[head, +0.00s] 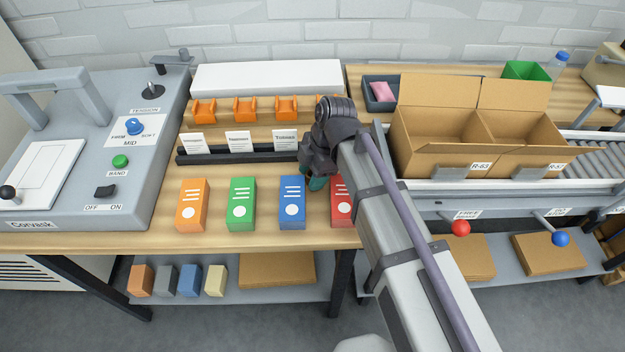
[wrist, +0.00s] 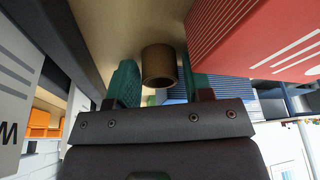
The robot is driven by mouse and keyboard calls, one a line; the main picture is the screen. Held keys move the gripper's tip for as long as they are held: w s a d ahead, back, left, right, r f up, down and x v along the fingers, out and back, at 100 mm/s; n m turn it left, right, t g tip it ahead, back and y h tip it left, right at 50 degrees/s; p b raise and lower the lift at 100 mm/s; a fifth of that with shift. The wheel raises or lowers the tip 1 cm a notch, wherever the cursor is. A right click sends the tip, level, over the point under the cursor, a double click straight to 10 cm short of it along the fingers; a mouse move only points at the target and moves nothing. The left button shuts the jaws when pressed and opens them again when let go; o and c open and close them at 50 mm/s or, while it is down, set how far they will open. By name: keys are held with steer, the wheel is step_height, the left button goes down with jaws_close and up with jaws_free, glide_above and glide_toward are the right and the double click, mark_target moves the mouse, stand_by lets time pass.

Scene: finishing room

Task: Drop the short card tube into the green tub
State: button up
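The short card tube (wrist: 159,68) is a small brown cylinder in the wrist view, standing on the wooden table top. My gripper (wrist: 160,85) is open, with one green finger on each side of the tube and a visible gap to it on both sides. In the head view my gripper (head: 318,182) is low over the table between the blue and red boxes, and it hides the tube. The green tub (head: 539,73) stands at the back right, partly hidden by the cardboard box's raised flap.
A blue box (head: 291,205) and a red box (head: 341,203) stand close to my gripper. An open cardboard box (head: 430,158) sits on the conveyor at right, between my gripper and the tub. A grey tray (head: 378,104) with a pink item lies behind it.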

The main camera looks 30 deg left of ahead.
steer(key=c, duration=0.7)
steer(key=shift+r, duration=0.15)
step_height(320, 180, up, 10)
steer(key=p, duration=1)
